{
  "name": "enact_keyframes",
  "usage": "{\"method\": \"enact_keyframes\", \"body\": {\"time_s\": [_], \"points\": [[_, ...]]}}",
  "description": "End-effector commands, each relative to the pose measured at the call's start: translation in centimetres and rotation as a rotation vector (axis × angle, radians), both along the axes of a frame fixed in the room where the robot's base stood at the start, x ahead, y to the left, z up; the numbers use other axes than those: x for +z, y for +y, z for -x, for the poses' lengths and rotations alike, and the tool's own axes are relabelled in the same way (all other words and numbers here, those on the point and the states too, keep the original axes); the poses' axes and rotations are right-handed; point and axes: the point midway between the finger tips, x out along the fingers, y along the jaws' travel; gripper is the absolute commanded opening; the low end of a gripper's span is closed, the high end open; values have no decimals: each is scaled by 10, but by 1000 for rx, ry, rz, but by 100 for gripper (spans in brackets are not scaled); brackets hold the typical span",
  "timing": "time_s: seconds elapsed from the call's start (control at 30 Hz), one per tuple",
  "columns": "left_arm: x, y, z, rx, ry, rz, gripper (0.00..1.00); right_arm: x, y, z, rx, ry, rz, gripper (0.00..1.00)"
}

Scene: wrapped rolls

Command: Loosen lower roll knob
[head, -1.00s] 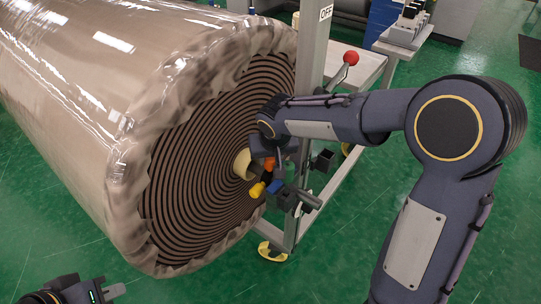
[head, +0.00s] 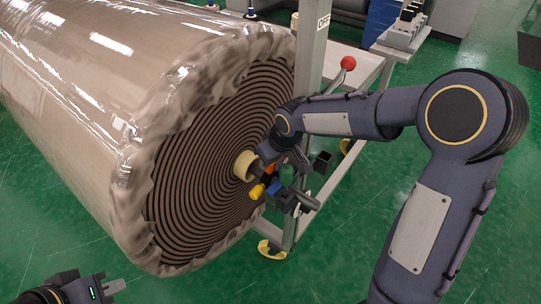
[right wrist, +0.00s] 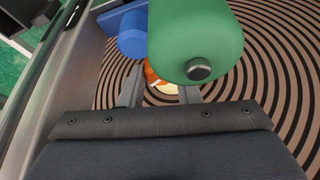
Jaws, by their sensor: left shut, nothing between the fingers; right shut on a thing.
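A large wrapped roll (head: 110,90) lies with its spiral end (head: 205,170) facing right, and a cream core (head: 245,166) shows at its middle. Beside the core are coloured knob parts: yellow (head: 257,191), blue (head: 274,187) and orange (head: 270,169). In the right wrist view a green cylinder (right wrist: 195,35) and a blue cylinder (right wrist: 132,35) stand close to the camera. My right gripper (right wrist: 160,92) is shut on the orange knob part (right wrist: 151,74), partly hidden behind the green cylinder. My left gripper (head: 115,287) is shut and empty at lower left.
A grey metal frame post (head: 310,70) marked OFF stands right of the roll end, with a red ball lever (head: 348,63) beside it. A yellow caster foot (head: 270,250) sits below. Green floor (head: 160,289) is clear in front.

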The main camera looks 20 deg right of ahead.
Motion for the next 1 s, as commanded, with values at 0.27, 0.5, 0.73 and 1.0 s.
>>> {"method": "enact_keyframes", "body": {"time_s": [0.27, 0.5, 0.73, 1.0], "points": [[5, 0, 0, 0, 0, 0, 0, 1, 0, 0, 62, -1, -1, 7], [5, 0, 0, 0, 0, 0, 0, 1, 0, -1, 66, -1, 0, 7], [5, 0, 0, 0, 0, 0, 0, 1, 0, -1, 66, -1, 0, 39], [5, 0, 0, 0, 0, 0, 0, 2, 0, 0, 65, -1, 0, 39]]}}
